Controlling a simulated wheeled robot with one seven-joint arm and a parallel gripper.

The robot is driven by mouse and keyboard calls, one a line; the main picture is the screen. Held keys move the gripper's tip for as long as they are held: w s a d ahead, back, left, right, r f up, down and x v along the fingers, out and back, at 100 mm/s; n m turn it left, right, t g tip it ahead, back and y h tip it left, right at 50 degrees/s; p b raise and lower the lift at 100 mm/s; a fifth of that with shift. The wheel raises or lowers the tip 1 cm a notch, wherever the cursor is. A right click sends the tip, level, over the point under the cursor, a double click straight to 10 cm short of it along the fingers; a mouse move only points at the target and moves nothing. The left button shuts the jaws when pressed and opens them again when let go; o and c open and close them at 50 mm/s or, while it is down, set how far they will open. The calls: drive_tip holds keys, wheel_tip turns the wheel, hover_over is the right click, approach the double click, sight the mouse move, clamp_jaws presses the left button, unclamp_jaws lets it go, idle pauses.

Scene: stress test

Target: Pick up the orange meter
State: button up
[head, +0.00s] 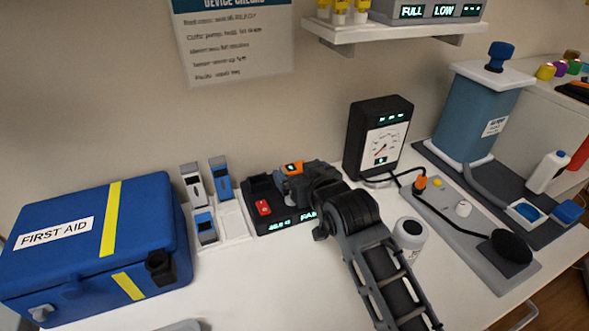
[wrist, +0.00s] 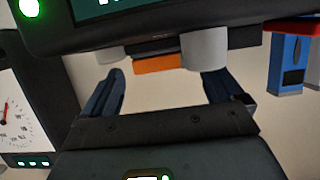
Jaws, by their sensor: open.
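The orange meter (head: 293,168) shows in the head view as a small orange top with a dark mark, at the black dock left of my gripper. Much of it is hidden by my gripper and arm. In the wrist view an orange edge (wrist: 156,65), likely the meter, lies beyond and between my fingertips, beside a grey cylinder-shaped part. My gripper (wrist: 168,85) is open, with its two dark blue-grey fingers spread and nothing between them. In the head view my gripper (head: 290,185) is close to the meter; I cannot tell whether they touch.
The black dock (head: 262,190) has a red switch. A white rack (head: 234,222) with blue and white meters stands left, beside the blue first aid box (head: 100,245). A black gauge box (head: 378,140) stands behind right; a white jar (head: 409,235) is beside my arm.

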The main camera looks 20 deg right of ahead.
drive_tip(key=shift+w+f, duration=0.2)
drive_tip(key=shift+w, duration=0.35)
drive_tip(key=shift+c, duration=0.2)
drive_tip(key=c, duration=1.2)
